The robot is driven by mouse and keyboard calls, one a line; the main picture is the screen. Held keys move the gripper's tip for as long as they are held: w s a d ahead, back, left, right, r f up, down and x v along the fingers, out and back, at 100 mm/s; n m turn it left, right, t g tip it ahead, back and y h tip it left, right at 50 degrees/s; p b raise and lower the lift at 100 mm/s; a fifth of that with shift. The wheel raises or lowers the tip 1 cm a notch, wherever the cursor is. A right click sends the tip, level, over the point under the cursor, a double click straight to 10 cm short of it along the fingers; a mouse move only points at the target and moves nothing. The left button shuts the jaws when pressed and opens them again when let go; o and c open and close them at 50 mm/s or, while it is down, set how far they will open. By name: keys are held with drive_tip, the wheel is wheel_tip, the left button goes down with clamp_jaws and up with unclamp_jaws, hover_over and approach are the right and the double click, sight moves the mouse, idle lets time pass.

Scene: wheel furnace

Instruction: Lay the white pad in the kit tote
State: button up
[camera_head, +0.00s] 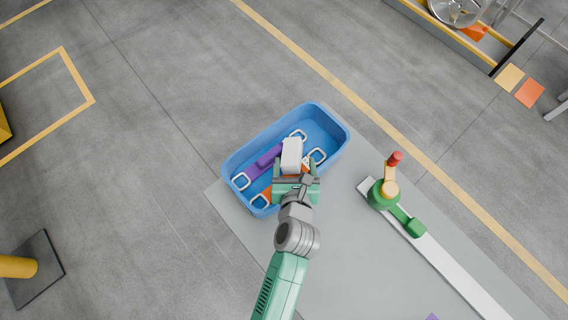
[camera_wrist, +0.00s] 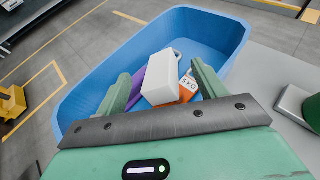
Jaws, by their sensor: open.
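The white pad (camera_head: 291,155) is a small white block inside the blue kit tote (camera_head: 231,168). It lies over or against a purple bar and an orange bar; its exact contact is hard to tell. My gripper (camera_head: 296,180) is over the tote, at the pad's near end. In the wrist view, my gripper (camera_wrist: 163,88) is open, with one green finger on each side of the white pad (camera_wrist: 160,77) and visible gaps between. The tote (camera_wrist: 90,75) has its far end bare. The pad's underside is hidden.
The purple bar (camera_head: 264,163) and the orange bar (camera_head: 266,192) have white loops at their ends. A small green and orange arm-like device (camera_head: 384,194) stands on a pale rail right of the tote.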

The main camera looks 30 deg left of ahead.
drive_tip(key=p+v, duration=0.1)
drive_tip(key=v, duration=0.6)
drive_tip(key=shift+p, duration=0.35)
drive_tip(key=shift+s, duration=0.1)
